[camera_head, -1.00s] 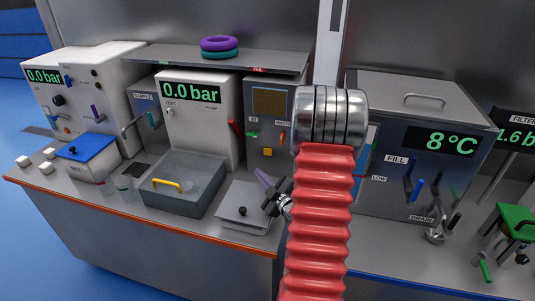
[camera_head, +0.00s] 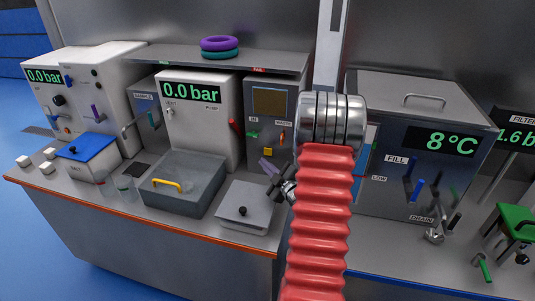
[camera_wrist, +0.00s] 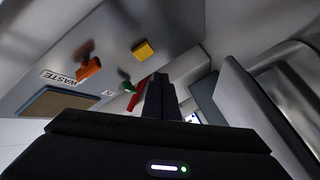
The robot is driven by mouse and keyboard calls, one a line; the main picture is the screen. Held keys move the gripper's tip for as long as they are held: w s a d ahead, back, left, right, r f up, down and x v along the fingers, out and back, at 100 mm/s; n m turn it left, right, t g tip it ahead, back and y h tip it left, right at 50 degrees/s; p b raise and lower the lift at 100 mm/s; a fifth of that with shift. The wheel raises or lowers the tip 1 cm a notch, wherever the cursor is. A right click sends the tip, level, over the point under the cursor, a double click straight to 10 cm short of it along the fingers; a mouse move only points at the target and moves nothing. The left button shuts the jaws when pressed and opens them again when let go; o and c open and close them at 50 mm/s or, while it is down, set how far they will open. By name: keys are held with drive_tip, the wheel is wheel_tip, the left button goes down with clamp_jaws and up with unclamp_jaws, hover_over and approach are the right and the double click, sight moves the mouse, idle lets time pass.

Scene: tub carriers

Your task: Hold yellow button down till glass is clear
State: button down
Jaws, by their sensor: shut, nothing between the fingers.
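The yellow button (camera_head: 268,152) sits low on the front of a grey panel box. It also shows in the wrist view (camera_wrist: 144,49), above and left of my fingertips. The glass (camera_head: 269,101) is a dark brown window higher on that box. In the wrist view the glass (camera_wrist: 52,104) is at the left, brownish with a blue edge. My gripper (camera_head: 266,165) is just below the button in the head view. In the wrist view my gripper (camera_wrist: 160,80) has its fingers together, empty. A gap shows between them and the button.
Beside the button are an orange handle (camera_head: 282,138) by the WASTE label and a green knob (camera_head: 253,134) by the IN label. A red lever (camera_head: 236,128) is on the white pump box. A lidded grey box (camera_head: 243,218) stands below my gripper.

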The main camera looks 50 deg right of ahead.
sight(268, 152)
drive_tip(key=shift+w+d, duration=0.3)
drive_tip(key=shift+d, duration=0.35)
drive_tip(key=shift+w+d, duration=0.3)
drive_tip(key=shift+d, duration=0.3)
idle(1.2)
drive_tip(key=shift+w+d, duration=0.2)
drive_tip(key=shift+d, duration=0.1)
drive_tip(key=shift+w+d, duration=0.25)
drive_tip(key=shift+d, duration=0.2)
idle(3.5)
drive_tip(key=shift+a, duration=0.1)
drive_tip(key=shift+s+a, duration=0.4)
drive_tip(key=shift+a, duration=0.3)
